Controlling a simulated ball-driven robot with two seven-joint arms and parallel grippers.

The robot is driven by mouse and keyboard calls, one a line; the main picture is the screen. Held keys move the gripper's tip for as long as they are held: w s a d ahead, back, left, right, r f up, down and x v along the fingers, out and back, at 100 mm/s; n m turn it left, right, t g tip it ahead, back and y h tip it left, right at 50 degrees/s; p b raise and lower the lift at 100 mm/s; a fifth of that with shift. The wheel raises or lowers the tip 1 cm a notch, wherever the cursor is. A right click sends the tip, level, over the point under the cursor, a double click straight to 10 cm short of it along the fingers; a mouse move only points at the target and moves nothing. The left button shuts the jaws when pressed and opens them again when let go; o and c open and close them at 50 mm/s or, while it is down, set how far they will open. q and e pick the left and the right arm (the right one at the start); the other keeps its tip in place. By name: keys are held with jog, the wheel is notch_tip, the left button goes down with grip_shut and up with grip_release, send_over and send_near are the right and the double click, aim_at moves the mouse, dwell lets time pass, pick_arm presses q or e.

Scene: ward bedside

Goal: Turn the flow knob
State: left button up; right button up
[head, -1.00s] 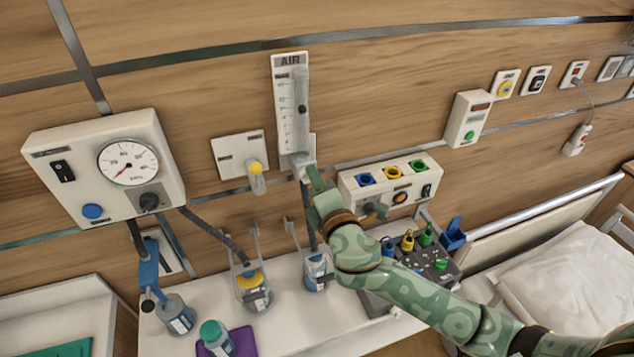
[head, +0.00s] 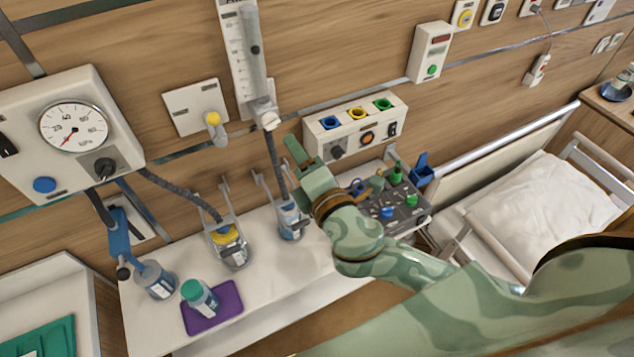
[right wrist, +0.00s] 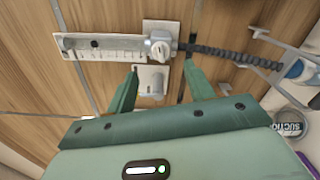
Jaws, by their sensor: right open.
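The white flow knob (head: 265,115) is at the foot of the clear-tubed flowmeter (head: 241,55) on the wall. It also shows in the right wrist view (right wrist: 160,46), just beyond the fingertips. My right gripper (head: 300,152) is below and to the right of the knob in the head view, apart from it. In the right wrist view, its two green fingers (right wrist: 160,73) are spread with nothing held between them. A small white plate with a light fitting (right wrist: 151,82) shows in the gap between the fingers. My left gripper is not in view.
A grey ribbed hose (head: 275,155) hangs from the flowmeter to a jar (head: 290,220). A white box with coloured sockets (head: 357,126) is right of the gripper. A wall plate with a yellow-tipped fitting (head: 197,108) is left. A dark tray of connectors (head: 408,215) stands below.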

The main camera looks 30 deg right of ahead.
jog(key=s+b, duration=0.1)
jog(key=s, duration=0.6)
jog(key=shift+s, duration=0.25)
jog(key=shift+d, duration=0.1)
